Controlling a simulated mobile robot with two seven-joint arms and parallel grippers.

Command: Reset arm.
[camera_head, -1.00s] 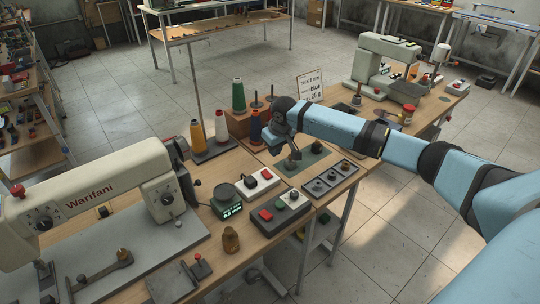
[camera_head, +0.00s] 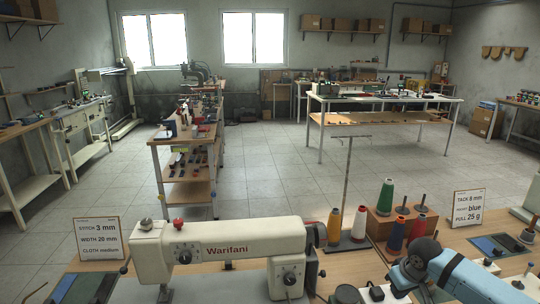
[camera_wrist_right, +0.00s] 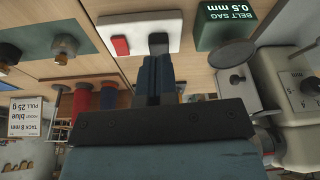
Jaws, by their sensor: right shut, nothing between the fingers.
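My right arm comes in from the lower right of the head view; its blue forearm (camera_head: 470,279) ends in a dark wrist joint over the bench. My right gripper (camera_wrist_right: 158,44) shows in the right wrist view, its dark fingers together with nothing between them. Its tips show in front of a white box with a red button (camera_wrist_right: 120,46); I cannot tell whether they touch it. My left gripper and arm are in neither current view.
A cream Warifani sewing machine (camera_head: 217,247) stands left of my right arm. Thread cones, including a green one (camera_head: 385,197), stand between them. A tack sign (camera_head: 468,207) stands behind the arm. A green belt sag display (camera_wrist_right: 222,25) is close to the gripper. Open floor lies behind the bench.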

